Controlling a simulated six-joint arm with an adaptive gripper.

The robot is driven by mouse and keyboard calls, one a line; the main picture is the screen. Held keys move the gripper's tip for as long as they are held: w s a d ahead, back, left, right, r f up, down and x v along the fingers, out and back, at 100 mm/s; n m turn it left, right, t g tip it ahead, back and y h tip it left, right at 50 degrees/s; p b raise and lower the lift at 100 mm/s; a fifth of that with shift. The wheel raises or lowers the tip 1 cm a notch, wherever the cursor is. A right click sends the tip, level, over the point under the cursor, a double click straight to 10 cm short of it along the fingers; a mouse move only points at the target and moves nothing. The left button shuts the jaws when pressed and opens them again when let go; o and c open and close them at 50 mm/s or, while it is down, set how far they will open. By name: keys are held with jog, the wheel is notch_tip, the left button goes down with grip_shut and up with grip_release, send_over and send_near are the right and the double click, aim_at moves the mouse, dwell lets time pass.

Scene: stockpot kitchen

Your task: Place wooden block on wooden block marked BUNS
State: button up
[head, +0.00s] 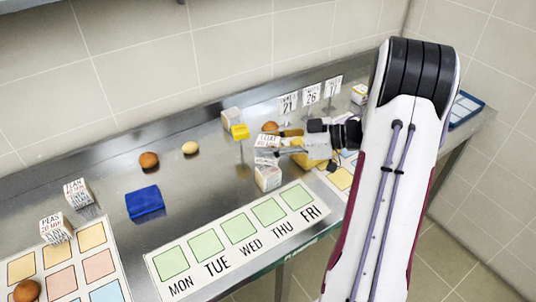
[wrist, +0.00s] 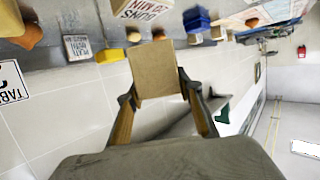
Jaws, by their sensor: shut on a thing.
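My gripper (wrist: 157,90) is shut on a wooden block (wrist: 157,68), with a finger on each side of it. The block shows a plain tan face in the wrist view. Another printed block (head: 268,178) stands just below that one in the picture. The block marked BUNS (wrist: 147,9) shows at the top of the wrist view, cut by the edge and apart from the held block in the picture. I cannot tell its print in the head view.
Two printed blocks stand further left. Numbered signs (head: 311,95) stand behind my gripper. A weekday mat (head: 215,255) lies in front.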

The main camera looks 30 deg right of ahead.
jog(key=shift+f, duration=0.2)
jog(key=shift+f, duration=1.8)
jog(key=shift+f, duration=0.15)
jog(key=o, duration=1.2)
jog(key=v, duration=1.2)
